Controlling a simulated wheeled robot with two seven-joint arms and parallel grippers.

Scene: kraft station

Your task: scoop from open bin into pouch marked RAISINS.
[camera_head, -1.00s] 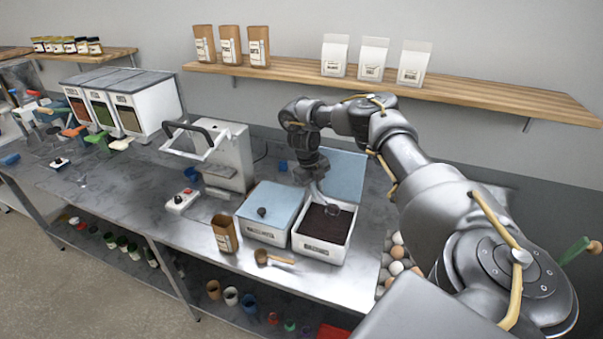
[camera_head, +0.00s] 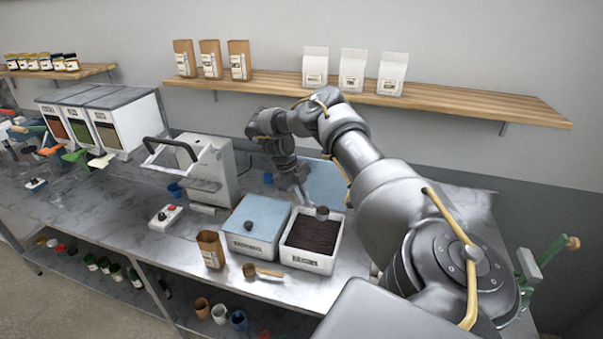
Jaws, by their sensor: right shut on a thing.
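The open bin (camera_head: 306,262) is a white box filled with dark contents, on the counter right of centre. My right gripper (camera_head: 303,199) is over the bin's back part, shut on a scoop (camera_head: 322,213) whose dark round cup shows above the contents. Whether the cup touches the contents or carries any is too small to tell. An open brown pouch (camera_head: 210,249) stands upright on the counter to the left, near the front edge; its label is too small to read. My left gripper is not in view.
A closed bin with a blue lid (camera_head: 257,217) stands between pouch and open bin. A sealer-like machine (camera_head: 205,170) and a switch box (camera_head: 165,217) stand left. Bags line the shelf (camera_head: 440,104) above.

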